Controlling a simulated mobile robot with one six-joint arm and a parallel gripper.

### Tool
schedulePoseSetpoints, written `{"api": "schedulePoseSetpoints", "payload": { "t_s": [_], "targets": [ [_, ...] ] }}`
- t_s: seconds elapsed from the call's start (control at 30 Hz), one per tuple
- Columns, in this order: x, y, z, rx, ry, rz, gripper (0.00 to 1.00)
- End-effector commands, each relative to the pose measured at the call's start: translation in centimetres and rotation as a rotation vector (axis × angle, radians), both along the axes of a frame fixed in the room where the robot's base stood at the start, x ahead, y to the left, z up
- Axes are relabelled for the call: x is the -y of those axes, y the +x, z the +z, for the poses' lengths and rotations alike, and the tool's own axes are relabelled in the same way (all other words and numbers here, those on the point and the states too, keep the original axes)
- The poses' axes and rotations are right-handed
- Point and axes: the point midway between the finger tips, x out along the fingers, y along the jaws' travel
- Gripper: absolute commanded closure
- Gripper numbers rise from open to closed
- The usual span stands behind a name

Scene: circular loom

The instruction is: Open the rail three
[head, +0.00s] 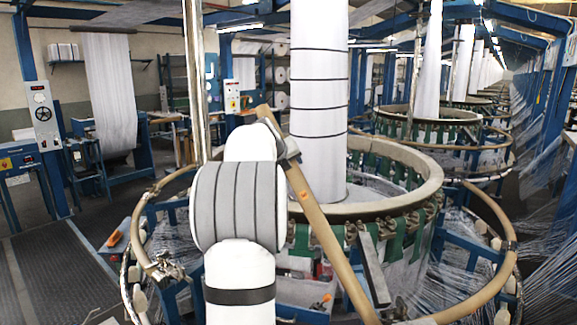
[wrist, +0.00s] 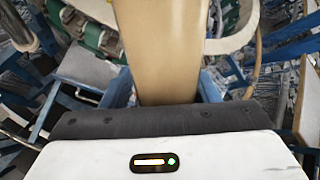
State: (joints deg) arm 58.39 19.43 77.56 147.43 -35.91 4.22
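A tan rail section (head: 320,220) stands tilted out of the loom's outer ring, its upper end raised beside my arm and its lower end near the front bottom edge. I cannot read a number on it. My gripper (head: 288,150) is dark grey and meets this rail just below its upper end. In the wrist view, the tan rail (wrist: 160,50) fills the top middle, right in front of the gripper's dark edge. The fingertips are hidden there, so whether they close on the rail does not show.
Other curved tan rail sections remain level at the left (head: 140,225) and right (head: 508,235). The loom's inner ring (head: 400,200) surrounds a white fabric tube (head: 318,90). A grey bar (head: 374,270) leans behind the tilted rail.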

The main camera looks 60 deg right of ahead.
Motion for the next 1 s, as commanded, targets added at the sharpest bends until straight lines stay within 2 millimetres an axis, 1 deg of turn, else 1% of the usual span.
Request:
{"api": "schedulePoseSetpoints", "payload": {
  "t_s": [0.03,0.1,0.13,0.33,0.43,0.53,0.7,0.8,0.9,1.0],
  "targets": [
    [0.0,0.0,-0.1,0.000,0.001,0.000,0.42],
    [0.0,0.0,-0.1,0.000,0.001,0.000,0.36],
    [0.0,0.0,-0.1,0.000,0.001,0.000,0.35],
    [0.0,0.0,0.0,0.000,0.001,0.000,0.35],
    [-0.4,-0.1,0.3,0.001,-0.001,0.000,0.35],
    [-1.5,-0.2,1.0,0.002,-0.002,0.001,0.35],
    [-3.9,-0.6,2.7,0.002,-0.002,0.002,0.35],
    [-5.1,-0.8,3.6,0.002,-0.001,0.001,0.35],
    [-5.8,-0.9,4.2,0.002,0.000,0.001,0.35],
    [-6.2,-1.0,4.5,0.000,0.001,0.001,0.35]
  ]
}}
